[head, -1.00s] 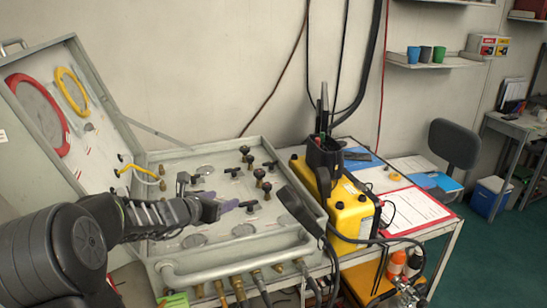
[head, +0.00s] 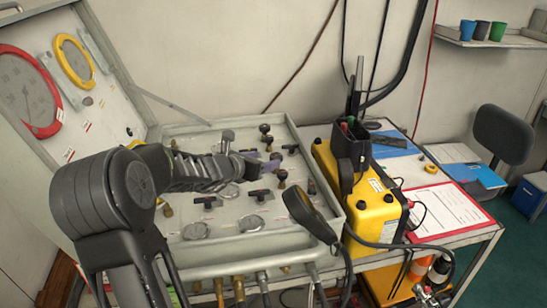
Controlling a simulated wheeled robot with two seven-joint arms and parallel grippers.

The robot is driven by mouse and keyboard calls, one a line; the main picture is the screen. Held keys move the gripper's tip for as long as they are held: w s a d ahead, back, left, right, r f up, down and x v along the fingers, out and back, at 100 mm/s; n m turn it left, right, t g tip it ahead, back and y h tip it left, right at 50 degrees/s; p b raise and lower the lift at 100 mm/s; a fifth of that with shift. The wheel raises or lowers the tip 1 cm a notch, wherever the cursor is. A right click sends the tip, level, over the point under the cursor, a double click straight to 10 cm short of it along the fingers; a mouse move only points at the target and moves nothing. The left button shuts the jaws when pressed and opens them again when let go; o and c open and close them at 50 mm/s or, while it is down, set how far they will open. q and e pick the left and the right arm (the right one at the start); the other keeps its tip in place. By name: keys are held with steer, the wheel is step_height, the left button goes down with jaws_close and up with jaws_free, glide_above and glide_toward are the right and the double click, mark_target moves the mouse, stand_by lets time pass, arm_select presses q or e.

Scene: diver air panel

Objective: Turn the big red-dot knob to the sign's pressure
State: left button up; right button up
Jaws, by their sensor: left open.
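The diver air panel (head: 175,262) is an open grey case with gauges, black T-handles and round black knobs on its face. More black knobs (head: 265,140) stand at the back. No red dot can be made out on any knob, and part of the panel is hidden behind my left arm. No readable pressure sign shows. My right gripper is not in view.
A black handset (head: 308,214) lies over the panel's right edge. A yellow case (head: 372,212) stands right of it, with a red-bordered sheet (head: 447,208) beyond. The raised lid (head: 95,125) with red and yellow rings stands at left. Hoses hang in front.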

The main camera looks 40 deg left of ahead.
mark_target(274, 157)
arm_select(q)
steer(key=x, duration=0.6)
steer(key=shift+w+p, duration=0.1)
steer(key=shift+p, duration=0.25)
steer(key=shift+c, duration=0.2)
jaws_close()
steer(key=shift+a+p, duration=0.1)
steer(key=shift+p, duration=0.2)
